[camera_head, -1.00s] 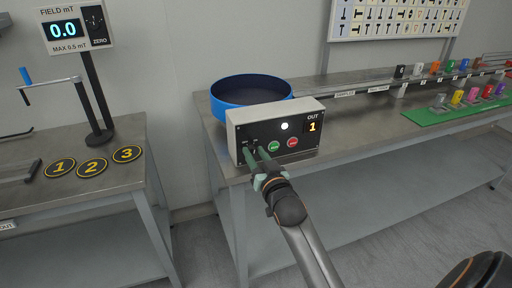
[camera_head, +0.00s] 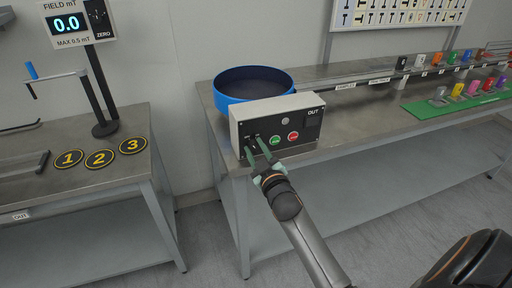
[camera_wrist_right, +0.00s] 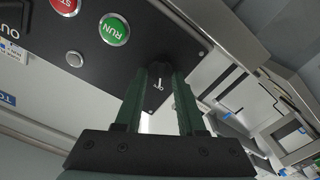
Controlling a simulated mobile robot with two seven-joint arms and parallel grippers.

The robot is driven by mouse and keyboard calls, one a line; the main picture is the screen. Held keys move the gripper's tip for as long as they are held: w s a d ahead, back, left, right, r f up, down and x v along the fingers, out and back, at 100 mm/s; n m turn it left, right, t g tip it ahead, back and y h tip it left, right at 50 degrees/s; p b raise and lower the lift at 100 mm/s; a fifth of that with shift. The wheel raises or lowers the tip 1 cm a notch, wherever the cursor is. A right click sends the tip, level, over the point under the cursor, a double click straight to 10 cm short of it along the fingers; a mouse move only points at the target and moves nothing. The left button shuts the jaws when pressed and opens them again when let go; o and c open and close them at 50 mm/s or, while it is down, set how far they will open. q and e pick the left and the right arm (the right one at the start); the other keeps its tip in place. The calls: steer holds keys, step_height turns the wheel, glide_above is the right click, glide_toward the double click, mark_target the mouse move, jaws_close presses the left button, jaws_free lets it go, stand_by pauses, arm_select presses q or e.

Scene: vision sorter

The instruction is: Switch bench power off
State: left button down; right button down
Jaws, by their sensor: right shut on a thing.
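The control box (camera_head: 234,118) has a pale casing and a black front panel and stands at the left front of the right bench. Its round lamp (camera_head: 285,122) is grey and its OUT display (camera_head: 313,125) is dark. The panel carries a green RUN button (camera_head: 275,141) and a red STOP button (camera_head: 293,136). My right gripper (camera_head: 256,146) reaches the panel's lower left. In the right wrist view its green fingers are shut on a black rotary knob (camera_wrist_right: 158,70), with a small white mark beside it. The fingers partly hide the knob. My left gripper is out of view.
A blue round bin (camera_head: 252,96) stands just behind the box. A green mat (camera_head: 440,112) with several coloured items lies at the bench's right. The left bench (camera_head: 130,170) holds numbered discs and a field meter (camera_head: 68,26) reading 0.0.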

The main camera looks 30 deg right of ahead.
steer(key=shift+r, duration=0.15)
stand_by(0.3)
steer(key=c, duration=0.5)
jaws_free()
steer(key=v, duration=1.2)
steer(key=shift+s, duration=0.25)
